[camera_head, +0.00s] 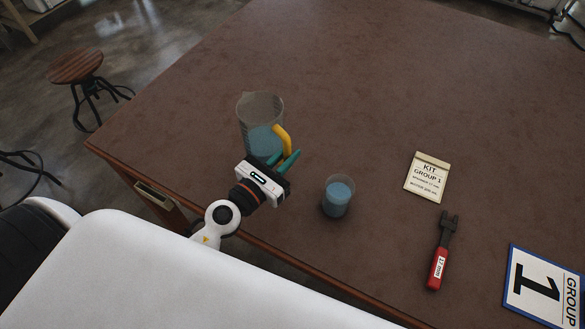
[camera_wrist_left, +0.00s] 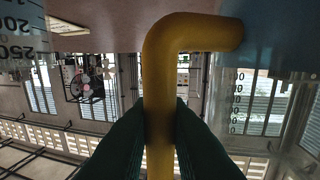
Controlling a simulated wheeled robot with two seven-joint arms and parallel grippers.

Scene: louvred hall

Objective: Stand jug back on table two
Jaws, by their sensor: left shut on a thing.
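A clear jug (camera_head: 262,122) with blue liquid and a yellow handle (camera_head: 283,138) is near the left front of the brown table (camera_head: 350,90). My left gripper (camera_head: 285,160) is shut on the yellow handle. In the left wrist view the handle (camera_wrist_left: 160,90) runs between the two green fingers, with graduated clear wall beside it. The jug looks about upright; I cannot tell whether its base touches the table, as its lower part is partly behind the gripper. My right gripper is in neither view.
A small beaker (camera_head: 338,196) of blue liquid stands right of my left gripper. Further right are a kit card (camera_head: 428,177), a red-handled tool (camera_head: 438,262) and a group 1 sign (camera_head: 543,285). A stool (camera_head: 78,68) stands off the left edge. The table's far middle is clear.

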